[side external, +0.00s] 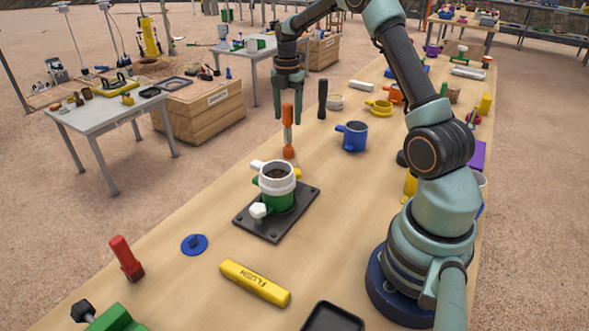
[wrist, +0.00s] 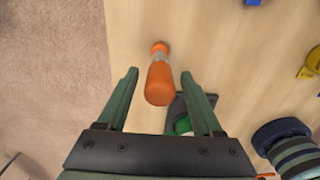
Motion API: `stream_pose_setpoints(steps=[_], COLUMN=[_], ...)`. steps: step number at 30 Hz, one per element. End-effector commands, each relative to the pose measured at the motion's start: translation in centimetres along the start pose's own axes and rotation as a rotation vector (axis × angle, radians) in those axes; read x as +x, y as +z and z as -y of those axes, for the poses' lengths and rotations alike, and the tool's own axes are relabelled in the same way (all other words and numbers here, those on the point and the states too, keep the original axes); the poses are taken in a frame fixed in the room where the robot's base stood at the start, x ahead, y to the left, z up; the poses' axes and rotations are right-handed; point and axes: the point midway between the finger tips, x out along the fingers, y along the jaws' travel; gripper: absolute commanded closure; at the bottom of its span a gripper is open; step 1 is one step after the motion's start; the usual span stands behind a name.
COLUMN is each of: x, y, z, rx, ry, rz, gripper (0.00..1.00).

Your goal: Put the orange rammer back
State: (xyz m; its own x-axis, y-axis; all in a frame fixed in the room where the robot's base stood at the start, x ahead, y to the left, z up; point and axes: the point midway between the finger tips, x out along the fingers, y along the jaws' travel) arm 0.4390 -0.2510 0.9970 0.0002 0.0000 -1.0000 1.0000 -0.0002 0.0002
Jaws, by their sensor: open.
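The orange rammer (side external: 288,137) stands upright on the wooden table, with an orange handle, a thin grey shaft and an orange foot. My gripper (side external: 291,112) is open above it, and its fingers hang around the height of the handle top. In the wrist view, the rammer (wrist: 160,82) shows between the two fingertips of my gripper (wrist: 158,74), with a gap on each side. Whether the fingers are level with the handle in depth is hard to tell. No marked place for the rammer is clearly visible.
A green and white mould (side external: 277,182) stands on a dark plate (side external: 259,224) in front of the rammer. A black-handled tool (side external: 322,99) stands close to its right, and a blue cup (side external: 352,136) farther right. A yellow FLUSH bar (side external: 255,282) and red rammer (side external: 127,258) are nearer.

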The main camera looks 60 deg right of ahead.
Motion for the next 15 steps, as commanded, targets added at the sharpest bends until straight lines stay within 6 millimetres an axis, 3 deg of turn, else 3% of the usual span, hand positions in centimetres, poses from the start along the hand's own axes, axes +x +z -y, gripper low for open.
stream_pose_setpoints(steps=[6, 15], x=[-4.8, -8.6], y=[0.1, 0.0], z=[-0.1, -0.1], rx=[0.000, 0.000], ry=[0.005, 0.002], rz=[0.003, 0.001], gripper=[0.33, 0.33])
